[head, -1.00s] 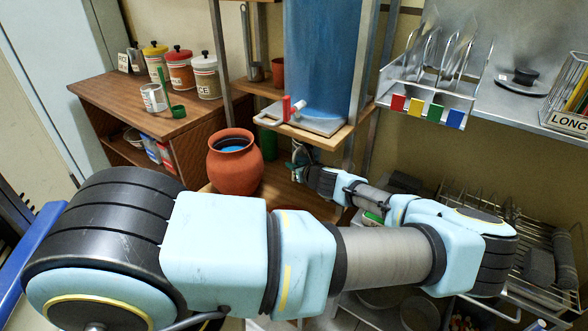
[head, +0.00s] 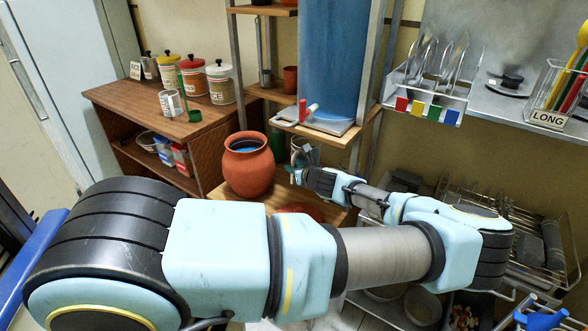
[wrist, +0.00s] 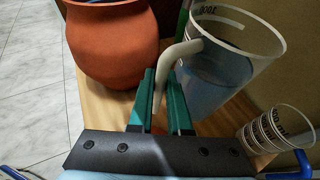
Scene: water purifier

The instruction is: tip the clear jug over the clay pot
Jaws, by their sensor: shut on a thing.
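The clay pot (head: 249,172) is orange-red and round, with blue water inside, and stands on a wooden surface. It also shows at the upper left of the wrist view (wrist: 110,45). The clear jug (head: 303,150) is just right of the pot, partly hidden by my gripper. In the wrist view the jug (wrist: 222,75) holds bluish water and looks nearly upright, beside the pot and apart from it. My gripper (wrist: 160,98) has its green fingers shut on the jug's pale handle. In the head view my gripper (head: 294,173) is right of the pot.
A water tank (head: 328,60) with a red-handled tap (head: 306,110) stands above, behind the jug. A small clear measuring cup (wrist: 275,128) is at the lower right of the wrist view. A dish rack (head: 505,215) is right. A reddish disc (head: 302,211) lies near the pot.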

